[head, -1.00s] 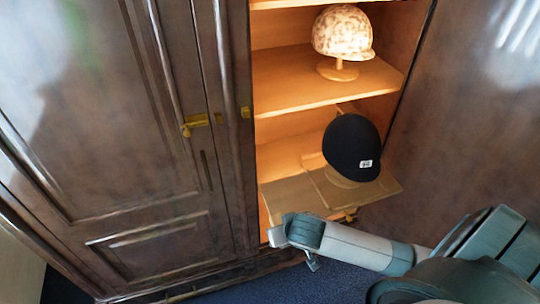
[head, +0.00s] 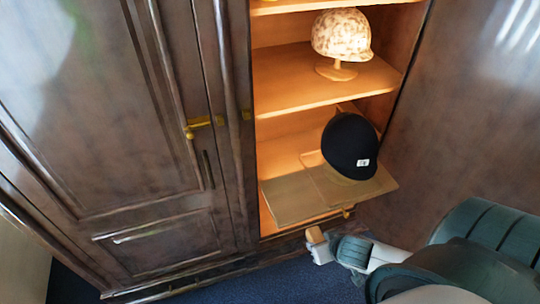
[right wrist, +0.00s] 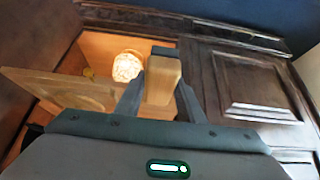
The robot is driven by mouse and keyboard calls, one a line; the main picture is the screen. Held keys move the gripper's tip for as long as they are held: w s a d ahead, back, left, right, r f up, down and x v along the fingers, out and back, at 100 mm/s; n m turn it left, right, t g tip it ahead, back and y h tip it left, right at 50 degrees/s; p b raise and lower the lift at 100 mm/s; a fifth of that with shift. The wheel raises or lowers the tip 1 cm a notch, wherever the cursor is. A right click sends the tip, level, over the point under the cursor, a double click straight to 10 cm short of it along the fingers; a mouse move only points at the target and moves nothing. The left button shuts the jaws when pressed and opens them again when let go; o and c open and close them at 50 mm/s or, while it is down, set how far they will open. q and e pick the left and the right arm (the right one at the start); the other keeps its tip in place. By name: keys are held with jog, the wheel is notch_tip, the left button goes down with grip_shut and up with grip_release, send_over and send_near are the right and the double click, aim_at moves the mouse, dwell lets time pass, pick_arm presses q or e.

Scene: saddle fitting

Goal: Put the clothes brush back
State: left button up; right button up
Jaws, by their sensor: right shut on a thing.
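The clothes brush is a tan wooden block (right wrist: 163,82) with a dark strip at its far end in the right wrist view. It sits between the two fingers of my right gripper (right wrist: 160,100), which is shut on it. In the head view the brush (head: 315,236) shows as a small tan end at the tip of my right gripper (head: 325,246). The gripper is in front of the open wardrobe, low, below the front edge of a pulled-out board (head: 290,200). My left gripper is not in view.
A black riding hat (head: 349,143) rests above the board. A speckled helmet (head: 341,34) on a wooden stand is on the shelf (head: 290,85) above; it also shows in the right wrist view (right wrist: 127,66). A closed wardrobe door (head: 110,130) stands left, another panel right.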

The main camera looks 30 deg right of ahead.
jog(key=shift+w, duration=0.1)
jog(key=w+d, duration=0.2)
jog(key=w, duration=0.6)
jog(key=w+d, duration=0.2)
jog(key=w, duration=0.7)
jog(key=w+d, duration=0.2)
jog(key=w, duration=0.7)
jog(key=shift+w+d, duration=0.2)
jog(key=w+d+b, duration=0.1)
jog(key=w+b, duration=0.3)
jog(key=w+d+b, duration=0.1)
jog(key=w+b, duration=0.3)
jog(key=w+d+b, duration=0.1)
jog(key=w+b, duration=0.3)
jog(key=shift+w+f, duration=0.25)
jog(key=shift+w+d+r+b, duration=0.1)
jog(key=shift+w+b, duration=0.35)
jog(key=shift+w, duration=0.1)
jog(key=shift+w+r, duration=0.1)
jog(key=shift+r, duration=0.05)
